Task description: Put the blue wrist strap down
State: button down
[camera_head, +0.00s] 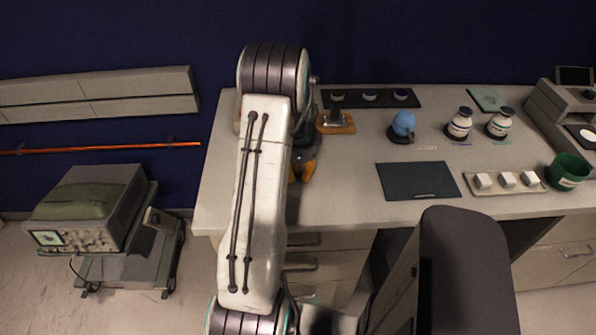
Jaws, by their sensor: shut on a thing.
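My gripper (302,172) hangs over the left part of the bench, and its orange fingertips show just right of my white arm. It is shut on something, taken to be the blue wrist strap. The strap itself cannot be made out; my arm and the gripper body hide that spot. A dark rectangular mat (420,181) lies bare on the bench to the right of the gripper.
A blue rounded object (403,123) stands on a dark base behind the mat. Two white jars (459,123), a tray (503,190) with white blocks and a green pot (567,171) are to the right. A black strip (350,99) holds small cups at the back.

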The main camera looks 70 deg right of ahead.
jog(key=shift+f, duration=0.1)
jog(key=c, duration=1.2)
grip_release()
